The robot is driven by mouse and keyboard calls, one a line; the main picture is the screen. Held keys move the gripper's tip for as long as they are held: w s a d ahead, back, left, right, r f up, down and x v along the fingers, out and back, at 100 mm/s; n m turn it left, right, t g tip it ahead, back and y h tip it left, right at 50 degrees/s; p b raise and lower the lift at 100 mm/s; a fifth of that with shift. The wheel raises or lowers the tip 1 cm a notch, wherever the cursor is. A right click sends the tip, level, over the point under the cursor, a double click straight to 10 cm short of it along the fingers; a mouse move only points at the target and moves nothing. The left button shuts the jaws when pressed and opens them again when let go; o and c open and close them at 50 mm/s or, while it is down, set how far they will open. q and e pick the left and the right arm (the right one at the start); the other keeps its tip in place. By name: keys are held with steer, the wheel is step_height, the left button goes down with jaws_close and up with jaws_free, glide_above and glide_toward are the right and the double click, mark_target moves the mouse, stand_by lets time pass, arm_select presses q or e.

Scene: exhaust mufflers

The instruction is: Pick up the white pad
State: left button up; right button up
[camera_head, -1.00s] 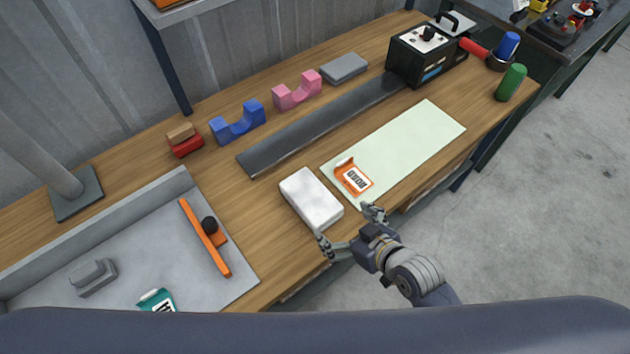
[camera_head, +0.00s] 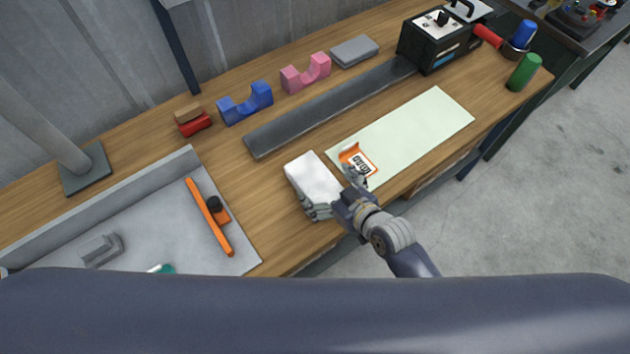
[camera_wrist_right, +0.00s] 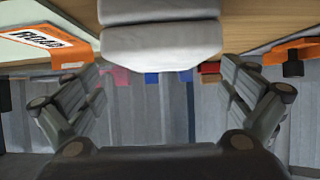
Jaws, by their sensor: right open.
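The white pad (camera_head: 312,176) lies on the wooden table near its front edge, left of the pale green mat. My right gripper (camera_head: 336,194) is open at the pad's front end, with one finger at its left front corner and the other near its right side. In the right wrist view the pad (camera_wrist_right: 160,42) sits between the two spread fingers (camera_wrist_right: 160,95), with a gap on each side. Whether a finger touches the pad cannot be told. My left gripper is not in view.
An orange and white packet (camera_head: 357,160) lies on the pale green mat (camera_head: 415,130), close to the right finger. A dark grey strip (camera_head: 325,112) runs behind the pad. A grey tray (camera_head: 140,225) with an orange-handled tool (camera_head: 208,217) stands to the left.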

mark_target(316, 180)
steer(key=shift+p+x, duration=0.4)
steer(key=shift+x, duration=1.95)
steer(key=shift+s+a, duration=0.1)
steer(key=shift+s, duration=0.05)
steer(key=c, duration=0.9)
